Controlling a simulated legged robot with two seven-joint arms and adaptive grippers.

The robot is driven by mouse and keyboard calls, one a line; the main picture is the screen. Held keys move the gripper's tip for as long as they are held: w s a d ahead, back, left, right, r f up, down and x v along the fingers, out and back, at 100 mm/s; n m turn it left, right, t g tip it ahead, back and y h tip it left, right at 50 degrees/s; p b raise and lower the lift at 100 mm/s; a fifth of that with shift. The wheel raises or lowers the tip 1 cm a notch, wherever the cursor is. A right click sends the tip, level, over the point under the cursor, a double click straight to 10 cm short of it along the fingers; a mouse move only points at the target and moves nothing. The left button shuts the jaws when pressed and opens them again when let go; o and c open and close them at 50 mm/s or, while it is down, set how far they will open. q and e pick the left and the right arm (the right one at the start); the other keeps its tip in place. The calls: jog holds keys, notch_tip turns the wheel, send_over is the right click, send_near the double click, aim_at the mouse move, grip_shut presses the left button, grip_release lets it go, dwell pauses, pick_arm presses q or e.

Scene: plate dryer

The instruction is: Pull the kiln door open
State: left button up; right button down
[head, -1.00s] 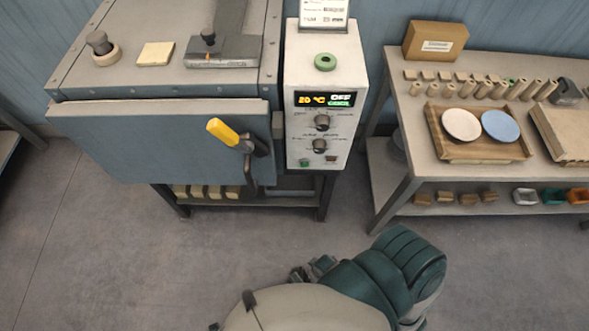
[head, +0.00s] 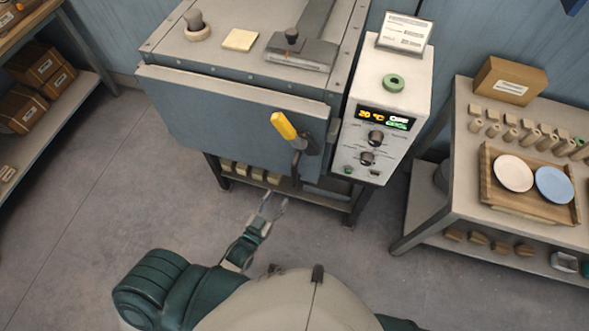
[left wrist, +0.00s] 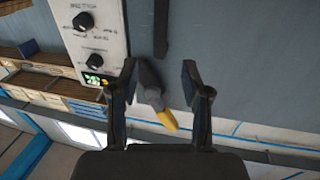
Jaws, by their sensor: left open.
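The kiln door (head: 215,112) is a blue-grey panel on the front of the kiln. A narrow dark gap shows along its top edge. Its handle (head: 284,126) has a yellow grip and a dark lever, at the door's right side. My left gripper (head: 274,200) is open and empty, below and in front of the handle in the head view. In the left wrist view the handle (left wrist: 167,117) shows between the two open fingers of the left gripper (left wrist: 160,80), beyond them; contact cannot be made out. My right gripper is not in view.
A white control box (head: 385,100) reading 20 °C stands right of the door. A table (head: 462,185) with a wooden tray (head: 535,205) and two plates is at the right. A shelf (head: 70,100) with boxes is at the left. The floor before the kiln is clear.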

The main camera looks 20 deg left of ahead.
aim_at(293, 173)
pick_arm(q)
jog(key=x, duration=1.2)
jog(key=shift+w+d, duration=0.1)
jog(key=shift+w, duration=0.25)
grip_shut()
